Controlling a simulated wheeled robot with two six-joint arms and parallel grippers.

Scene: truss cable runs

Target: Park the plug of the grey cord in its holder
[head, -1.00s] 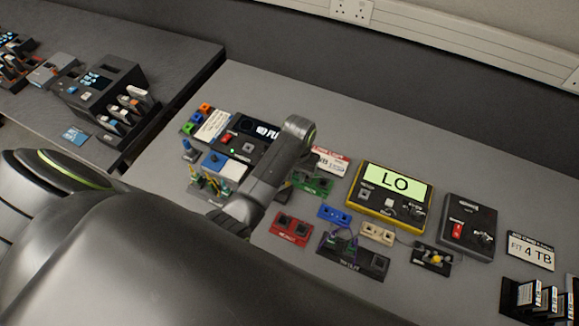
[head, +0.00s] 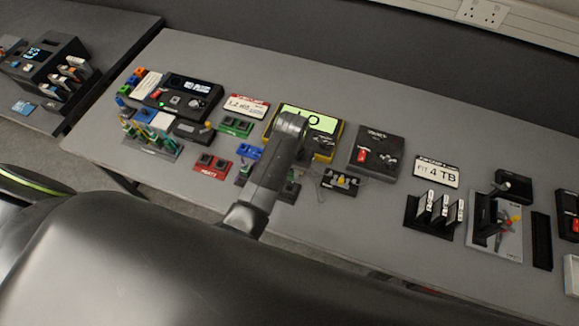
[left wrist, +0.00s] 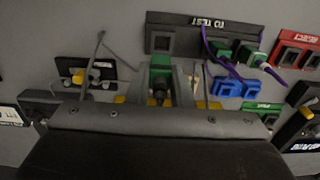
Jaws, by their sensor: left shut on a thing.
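My left gripper (left wrist: 160,88) is shut on a green and black plug (left wrist: 160,70), seen between the fingers in the left wrist view. In the head view my arm hides the fingertips and the plug. A black block marked "TO TEST" (left wrist: 205,22) lies just beyond the gripper; a purple cord with green plugs runs beside it. A thin grey cord (left wrist: 117,54) loops to the left, near a black holder with yellow parts (left wrist: 88,76). That holder also shows in the head view (head: 340,182). I cannot trace the grey cord to the held plug. My right gripper is not in view.
Red (head: 212,167), blue (head: 249,151) and green (head: 236,126) socket blocks lie left of my arm. The yellow meter (head: 334,143) stands behind it, with a black switch box (head: 376,150) to its right. Card racks (head: 434,214) stand further right. Bare table lies in front.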

